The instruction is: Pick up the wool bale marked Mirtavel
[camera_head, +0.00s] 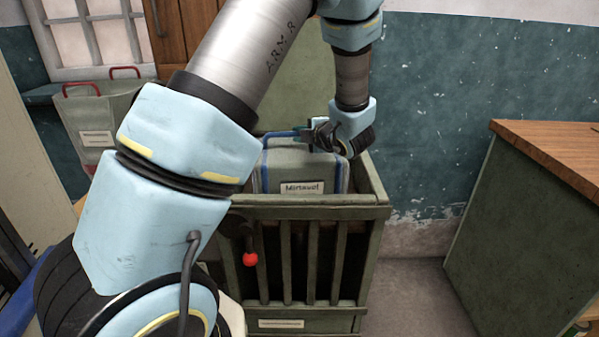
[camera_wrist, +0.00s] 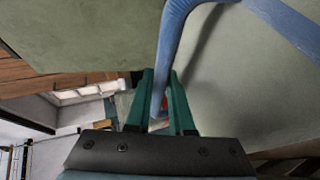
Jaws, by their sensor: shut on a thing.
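The wool bale marked Mirtavel (camera_head: 292,174) is a grey-green block with blue straps and a white label. It sits in the top of a dark green slatted crate (camera_head: 310,207), with its upper part above the front rail. My gripper (camera_head: 306,137) is at the bale's top, shut on a blue strap or handle of it. In the wrist view, the green fingers of my gripper (camera_wrist: 160,100) close around the blue band (camera_wrist: 172,35), with the pale bale surface (camera_wrist: 245,80) beside it. The bale's lower part is hidden behind the slats.
A red-knobbed lever (camera_head: 250,259) is on the crate's front. A grey bin with red handles (camera_head: 98,115) stands at the back left. A wood-topped cabinet (camera_head: 545,150) stands at the right, with bare floor between it and the crate. A teal wall (camera_head: 450,100) is behind.

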